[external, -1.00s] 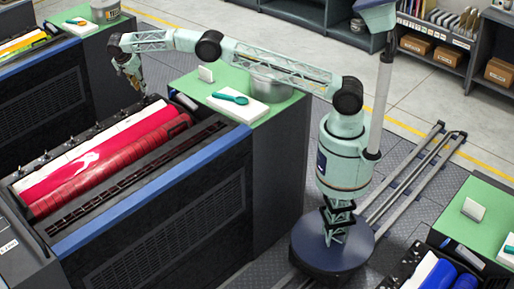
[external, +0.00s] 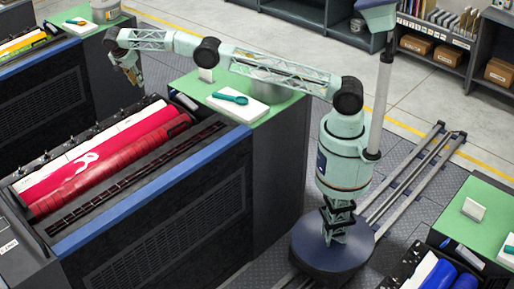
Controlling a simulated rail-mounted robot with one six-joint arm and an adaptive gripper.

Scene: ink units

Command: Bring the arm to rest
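My gripper (external: 134,82) hangs downward at the end of my outstretched arm. It is above and just behind the back right end of the machine with red ink rollers (external: 110,165). It appears apart from the machine. The fingers are small and dark in this view, so I cannot tell whether they are open or shut. No held object shows in it.
A green-topped counter (external: 207,88) holds a white pad (external: 238,107), a teal tool (external: 231,98) and a metal pot (external: 275,92) partly behind my arm. A yellow-ink machine (external: 30,45) stands at back left, a blue-ink one (external: 437,273) at lower right. Floor rails (external: 420,175) run right.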

